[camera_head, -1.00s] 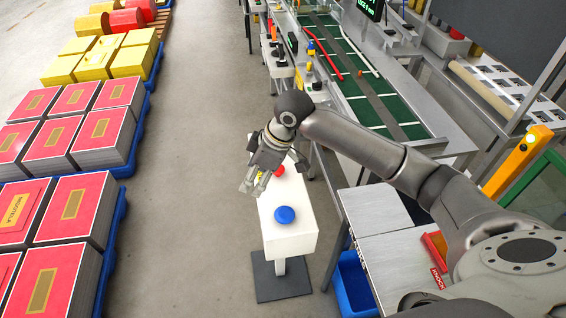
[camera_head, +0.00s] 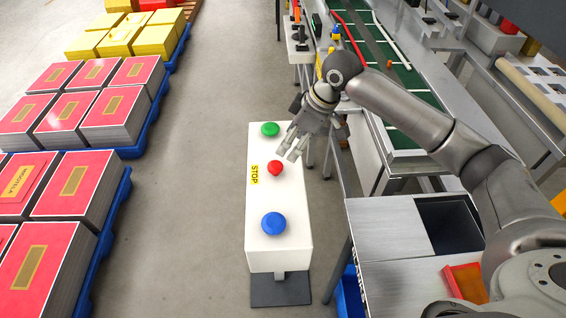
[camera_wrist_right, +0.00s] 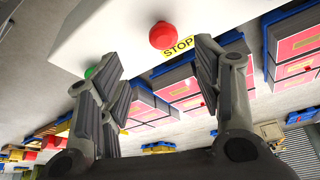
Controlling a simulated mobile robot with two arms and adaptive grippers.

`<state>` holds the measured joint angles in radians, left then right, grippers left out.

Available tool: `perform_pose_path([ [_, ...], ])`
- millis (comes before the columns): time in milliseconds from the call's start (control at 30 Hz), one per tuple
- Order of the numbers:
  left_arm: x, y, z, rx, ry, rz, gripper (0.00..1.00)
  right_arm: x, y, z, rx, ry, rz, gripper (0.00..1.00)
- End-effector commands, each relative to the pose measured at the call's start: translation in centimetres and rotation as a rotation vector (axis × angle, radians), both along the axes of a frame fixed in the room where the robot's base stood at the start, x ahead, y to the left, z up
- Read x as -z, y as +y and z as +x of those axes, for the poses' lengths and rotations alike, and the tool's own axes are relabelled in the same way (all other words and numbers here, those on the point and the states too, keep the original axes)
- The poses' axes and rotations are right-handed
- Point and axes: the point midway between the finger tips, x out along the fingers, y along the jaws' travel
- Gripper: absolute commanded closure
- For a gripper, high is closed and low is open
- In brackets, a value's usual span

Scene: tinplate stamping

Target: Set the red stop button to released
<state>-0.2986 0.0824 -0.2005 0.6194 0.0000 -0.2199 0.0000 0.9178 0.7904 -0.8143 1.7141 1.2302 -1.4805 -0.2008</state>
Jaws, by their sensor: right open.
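The red stop button (camera_head: 275,168) is a red mushroom head on top of a white pedestal box (camera_head: 280,248), beside a yellow STOP label (camera_head: 254,173). It also shows in the right wrist view (camera_wrist_right: 163,36), ahead of the fingers. A green button (camera_head: 270,129) and a blue button (camera_head: 273,223) stand on the same box. My right gripper (camera_head: 292,158) is open and empty, its fingertips just right of the red button and apart from it. In the right wrist view the open fingers (camera_wrist_right: 160,65) are spread either side of it. My left gripper is not in view.
A conveyor line with a green belt (camera_head: 413,90) runs along the right. A metal bench (camera_head: 385,225) with an opening stands near the box. Pallets of red-topped stacks (camera_head: 70,185) are at left. The grey aisle floor (camera_head: 200,200) is clear.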

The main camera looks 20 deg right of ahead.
Motion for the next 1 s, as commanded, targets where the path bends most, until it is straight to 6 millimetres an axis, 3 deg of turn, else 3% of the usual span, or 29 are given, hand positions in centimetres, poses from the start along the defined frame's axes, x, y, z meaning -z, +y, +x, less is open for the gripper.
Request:
perform_pose_path([
  [500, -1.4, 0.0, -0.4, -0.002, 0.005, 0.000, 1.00, 8.0, 2.7, 2.0, 0.000, 0.002, 0.001, 0.40],
  [700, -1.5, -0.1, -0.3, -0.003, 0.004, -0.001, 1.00, 9.2, 3.1, 2.3, -0.001, 0.001, 0.000, 0.40],
  [967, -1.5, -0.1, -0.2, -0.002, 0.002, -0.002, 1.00, 9.3, 3.1, 2.3, -0.001, 0.000, 0.000, 0.40],
  [1000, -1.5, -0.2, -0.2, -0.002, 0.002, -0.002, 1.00, 9.3, 3.1, 2.3, -0.001, 0.000, 0.000, 0.45],
])
